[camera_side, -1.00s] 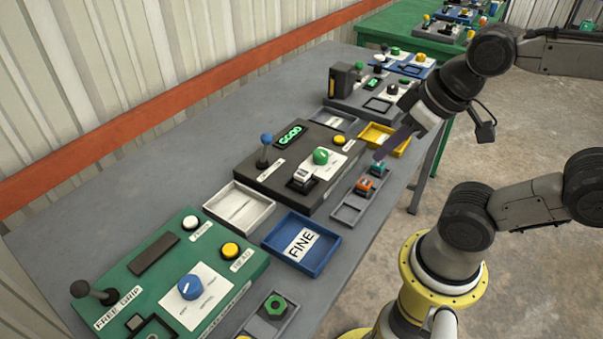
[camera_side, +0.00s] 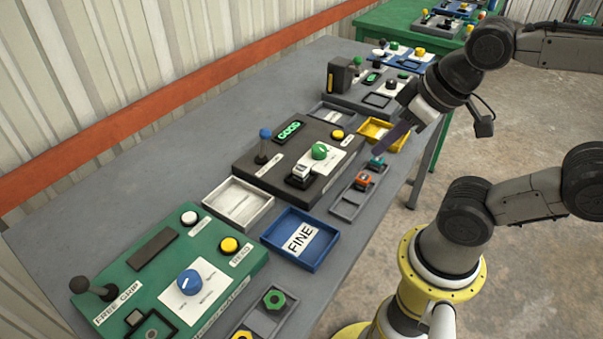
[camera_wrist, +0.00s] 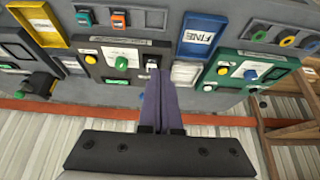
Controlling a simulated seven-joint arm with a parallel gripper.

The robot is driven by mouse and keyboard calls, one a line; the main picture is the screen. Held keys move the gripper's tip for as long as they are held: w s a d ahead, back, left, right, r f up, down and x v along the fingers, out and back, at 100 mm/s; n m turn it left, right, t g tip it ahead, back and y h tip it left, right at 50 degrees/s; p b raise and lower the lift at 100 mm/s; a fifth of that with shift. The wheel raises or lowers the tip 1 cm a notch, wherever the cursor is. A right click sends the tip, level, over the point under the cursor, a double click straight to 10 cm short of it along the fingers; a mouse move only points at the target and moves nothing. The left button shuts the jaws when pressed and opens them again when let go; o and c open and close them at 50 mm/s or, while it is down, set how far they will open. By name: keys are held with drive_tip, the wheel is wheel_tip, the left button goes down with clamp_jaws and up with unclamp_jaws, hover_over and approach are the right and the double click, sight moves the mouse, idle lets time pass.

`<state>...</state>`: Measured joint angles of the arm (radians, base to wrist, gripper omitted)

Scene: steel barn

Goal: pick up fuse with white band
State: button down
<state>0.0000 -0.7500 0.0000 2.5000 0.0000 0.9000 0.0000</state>
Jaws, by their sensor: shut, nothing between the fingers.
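My gripper (camera_side: 376,153) has purple fingers. They are shut and empty, above the small grey rack near the table's front edge; they also show in the wrist view (camera_wrist: 159,72). The rack holds a teal fuse (camera_side: 376,163) and an orange fuse (camera_side: 363,181), which also show in the wrist view, teal (camera_wrist: 84,17) and orange (camera_wrist: 118,20). A white-topped piece (camera_side: 301,171) sits in a socket on the dark panel; it shows just beyond the fingertips in the wrist view (camera_wrist: 152,61). It looks like the white-banded fuse, but the band is too small to make out.
The dark panel (camera_side: 250,180) has a blue-topped lever, a green knob and a lit GOOD display (camera_side: 289,131). A white tray (camera_side: 238,203), a blue FINE tray (camera_side: 301,240) and a yellow tray (camera_side: 381,133) stand around it. A green panel (camera_side: 130,270) is at left.

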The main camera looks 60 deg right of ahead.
drive_tip(key=shift+c, duration=2.2)
unclamp_jaws()
drive_tip(key=w+r+n+g, duration=0.1)
drive_tip(key=w+r+n, duration=0.3)
drive_tip(key=n, duration=0.7)
drive_tip(key=n+g, duration=0.5)
drive_tip(key=n, duration=0.2)
hover_over(302, 167)
drive_tip(key=f, duration=1.3)
drive_tip(key=shift+s, duration=0.35)
drive_tip(key=shift+w+f, duration=0.2)
drive_tip(key=shift+f, duration=1.25)
drive_tip(key=shift+w+f, duration=0.15)
drive_tip(key=shift+f, duration=1.25)
